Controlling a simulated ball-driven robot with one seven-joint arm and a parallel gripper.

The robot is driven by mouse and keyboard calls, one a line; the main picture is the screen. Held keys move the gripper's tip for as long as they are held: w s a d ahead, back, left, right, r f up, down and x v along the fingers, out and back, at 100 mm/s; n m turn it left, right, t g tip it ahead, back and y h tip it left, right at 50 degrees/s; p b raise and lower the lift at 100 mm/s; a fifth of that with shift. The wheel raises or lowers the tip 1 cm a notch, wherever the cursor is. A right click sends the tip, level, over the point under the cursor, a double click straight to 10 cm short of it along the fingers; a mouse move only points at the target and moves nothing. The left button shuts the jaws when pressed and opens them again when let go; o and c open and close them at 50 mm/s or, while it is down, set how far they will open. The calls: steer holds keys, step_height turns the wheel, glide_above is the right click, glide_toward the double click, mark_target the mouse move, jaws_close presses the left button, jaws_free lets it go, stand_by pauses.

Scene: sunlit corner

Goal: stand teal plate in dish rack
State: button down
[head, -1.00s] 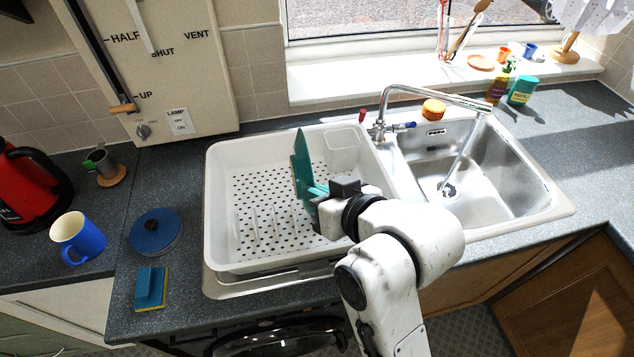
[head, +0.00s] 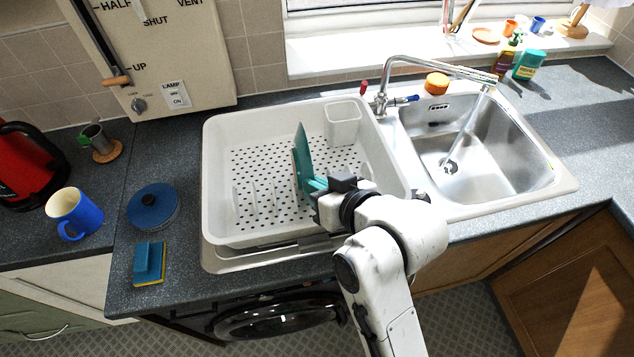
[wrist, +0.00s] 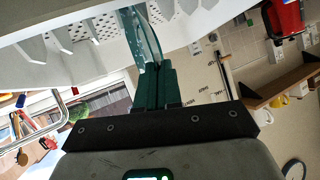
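The teal plate (head: 303,155) stands nearly upright, seen almost edge-on, inside the white dish rack (head: 222,148), right of the rack's middle. My gripper (head: 314,184) is at the plate's near edge with its teal fingers closed around it. In the wrist view, the plate (wrist: 148,38) rises from between the fingers of my gripper (wrist: 155,85), close to the rack's white prongs (wrist: 62,38). The plate's lower edge is hard to make out, so I cannot tell whether it touches the rack floor.
The sink (head: 480,150) and tap (head: 382,85) are right of the rack. An empty cutlery cup (head: 343,122) fills the rack's back right corner.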

steer(key=c, duration=1.2)
jaws_free()
steer(key=shift+d, duration=0.1)
steer(key=b+v, duration=0.1)
steer(key=v, duration=0.9)
steer(key=shift+s+d+r, duration=0.1)
steer(key=shift+s+r, duration=0.1)
steer(key=shift+s, duration=0.05)
steer(key=s+d+f+m+g+h+b, duration=0.2)
steer(key=s+d+f+m+g+h, duration=0.25)
steer(key=d+f, duration=1)
steer(key=s+d+f+g+h, duration=0.1)
steer(key=s+d+f, duration=0.2)
steer(key=s+f, duration=0.1)
steer(key=s+d+f+m+g+h, duration=0.1)
steer(key=s+d+f, duration=0.1)
steer(key=s+f, duration=0.2)
steer(key=s+d+f+m+g+h, duration=0.1)
steer(key=s+d+f+h, duration=0.1)
steer(key=s, duration=0.5)
steer(key=shift+s+d+f+g+b, duration=0.15)
steer(key=shift+d+f+b, duration=0.05)
steer(key=shift+d+f, duration=0.3)
steer(key=shift+s+d+f+g+b, duration=0.1)
steer(key=shift+s+d+f+b, duration=0.1)
steer(key=shift+d+f, duration=0.25)
